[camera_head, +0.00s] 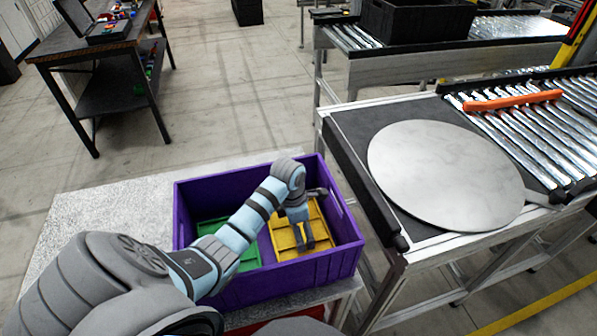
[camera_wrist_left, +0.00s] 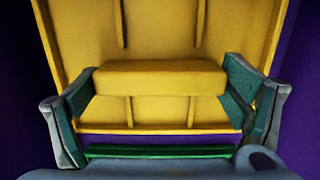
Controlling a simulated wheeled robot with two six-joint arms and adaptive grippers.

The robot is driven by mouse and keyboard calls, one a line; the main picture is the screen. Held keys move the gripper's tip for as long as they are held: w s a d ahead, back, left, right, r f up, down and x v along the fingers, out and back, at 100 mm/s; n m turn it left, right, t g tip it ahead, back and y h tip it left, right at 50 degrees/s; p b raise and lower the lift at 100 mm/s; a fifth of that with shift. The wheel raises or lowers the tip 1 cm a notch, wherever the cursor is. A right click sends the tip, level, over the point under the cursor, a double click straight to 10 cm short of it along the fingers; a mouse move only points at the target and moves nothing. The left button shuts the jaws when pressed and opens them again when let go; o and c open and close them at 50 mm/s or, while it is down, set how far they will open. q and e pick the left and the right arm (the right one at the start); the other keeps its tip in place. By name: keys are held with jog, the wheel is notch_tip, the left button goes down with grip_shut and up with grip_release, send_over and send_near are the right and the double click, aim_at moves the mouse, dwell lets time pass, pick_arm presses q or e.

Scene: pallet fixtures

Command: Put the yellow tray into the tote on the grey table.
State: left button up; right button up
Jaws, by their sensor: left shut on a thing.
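The purple tote (camera_head: 275,288) stands on the grey table (camera_head: 105,215). The yellow tray (camera_head: 284,242) is inside the tote walls, on the right side; I cannot tell whether it rests on the floor. My left gripper (camera_head: 301,243) reaches down into the tote and is shut on the yellow tray's raised bar. The left wrist view shows the two fingers (camera_wrist_left: 160,88) on either end of this bar, with the yellow tray (camera_wrist_left: 160,35) filling most of the picture. My right gripper is not in view.
A green tray (camera_head: 213,228) lies in the tote's left half, partly hidden by my left arm. A conveyor with a round metal plate (camera_head: 445,175) and an orange bar (camera_head: 512,101) stands close on the right. A dark workbench (camera_head: 95,48) stands at the back left. Open floor lies between.

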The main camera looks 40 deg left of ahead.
pick_arm(q)
jog(key=o, duration=1.3)
jog(key=shift+o, duration=0.2)
jog(key=shift+r, duration=0.1)
notch_tip(320, 180, up, 12)
jog(key=s+p, duration=0.1)
jog(key=p, duration=0.1)
jog(key=shift+a+p, duration=0.4)
jog(key=shift+a, duration=0.05)
jog(key=shift+s, duration=0.1)
